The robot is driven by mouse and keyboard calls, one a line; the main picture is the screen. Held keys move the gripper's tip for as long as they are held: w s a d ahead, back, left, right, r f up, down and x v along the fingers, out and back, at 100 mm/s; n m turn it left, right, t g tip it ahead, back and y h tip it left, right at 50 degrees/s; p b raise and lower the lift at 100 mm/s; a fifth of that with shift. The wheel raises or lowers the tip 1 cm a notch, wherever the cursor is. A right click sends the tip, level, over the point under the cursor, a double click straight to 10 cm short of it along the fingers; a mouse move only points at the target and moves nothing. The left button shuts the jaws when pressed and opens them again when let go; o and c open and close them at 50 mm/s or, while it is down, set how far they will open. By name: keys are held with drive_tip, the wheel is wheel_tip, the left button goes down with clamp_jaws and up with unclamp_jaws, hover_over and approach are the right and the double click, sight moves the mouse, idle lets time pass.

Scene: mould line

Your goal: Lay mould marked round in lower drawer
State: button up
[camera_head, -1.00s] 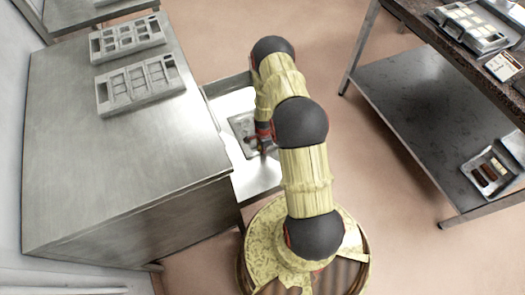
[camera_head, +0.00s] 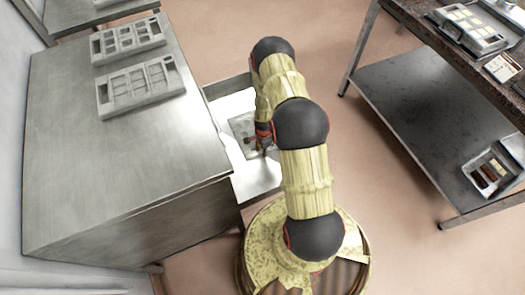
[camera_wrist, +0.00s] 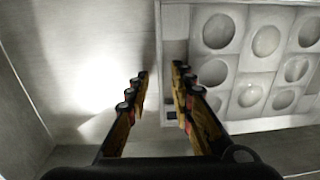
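A grey mould with round cavities (camera_wrist: 285,75) lies flat in the open drawer (camera_head: 258,180) of the steel cabinet. It is at the right in the wrist view and partly hidden by my arm in the head view (camera_head: 240,125). My gripper (camera_wrist: 160,72) is open at the mould's left edge. Its right finger overlaps the mould's rim in the picture, and its left finger is over the bare drawer floor, with a gap to the mould. Whether a finger touches the rim, I cannot tell.
Two grey moulds with rectangular cavities (camera_head: 140,87) (camera_head: 127,38) stand on the steel cabinet top (camera_head: 120,150). A dark-topped rack (camera_head: 420,110) at right holds trays. Drawer walls lie close around my gripper; bare drawer floor (camera_wrist: 75,75) is at the left in the wrist view.

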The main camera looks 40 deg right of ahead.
drive_tip(key=w+a+r+n+t+p, duration=0.1)
drive_tip(key=w+a+r+n+p, duration=0.15)
drive_tip(key=r, duration=1.15)
drive_tip(key=w+a+r+n+p, duration=0.1)
drive_tip(key=w+r+n+p, duration=0.15)
drive_tip(key=r, duration=1.25)
drive_tip(key=s+a+r+n+t, duration=0.15)
drive_tip(key=a+r, duration=0.25)
drive_tip(key=r, duration=0.6)
drive_tip(key=a+r+n, duration=0.3)
drive_tip(key=r, duration=0.7)
drive_tip(key=s+a+r+n+t, duration=0.1)
drive_tip(key=s+a+r+n, duration=0.25)
drive_tip(key=r, duration=0.35)
drive_tip(key=s+a+r+n, duration=0.2)
drive_tip(key=s+a+r, duration=0.25)
drive_tip(key=r, duration=0.25)
drive_tip(key=s+a+r+n, duration=0.2)
drive_tip(key=s+r+n, duration=0.1)
drive_tip(key=s, duration=0.4)
drive_tip(key=s+a+r+n+t, duration=0.1)
drive_tip(key=s+a+r+n, duration=0.2)
drive_tip(key=s, duration=0.4)
drive_tip(key=shift+s, duration=0.3)
drive_tip(key=shift+r+t, duration=0.1)
drive_tip(key=shift+t, duration=0.15)
